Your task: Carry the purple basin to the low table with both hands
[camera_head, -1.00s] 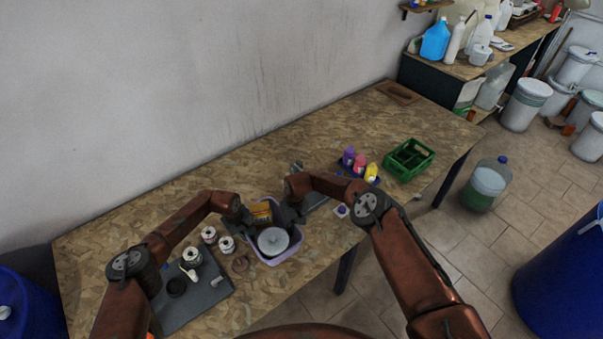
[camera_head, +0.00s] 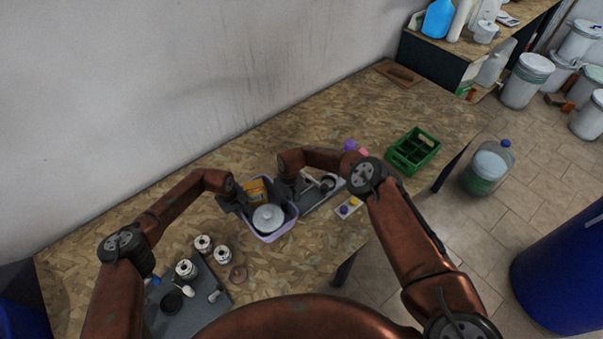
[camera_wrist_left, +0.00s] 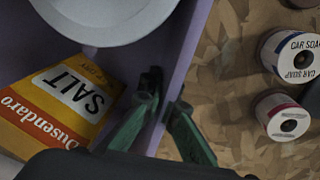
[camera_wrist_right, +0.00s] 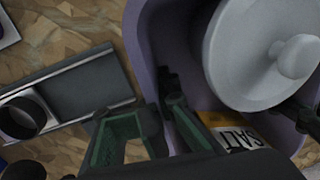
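The purple basin (camera_head: 283,232) is between my two grippers, near the table's front edge. It holds a yellow and orange salt box (camera_head: 255,190) and a white round lidded piece (camera_head: 268,217). My left gripper (camera_wrist_left: 166,95) has one finger inside and one outside the basin wall, closed on it. My right gripper (camera_wrist_right: 162,98) is likewise closed on the opposite wall, its fingers partly hidden by the basin and shadow. The basin looks roughly level. I cannot make out a separate low table.
A jug (camera_head: 488,168) and a blue drum (camera_head: 565,265) stand on the floor at right.

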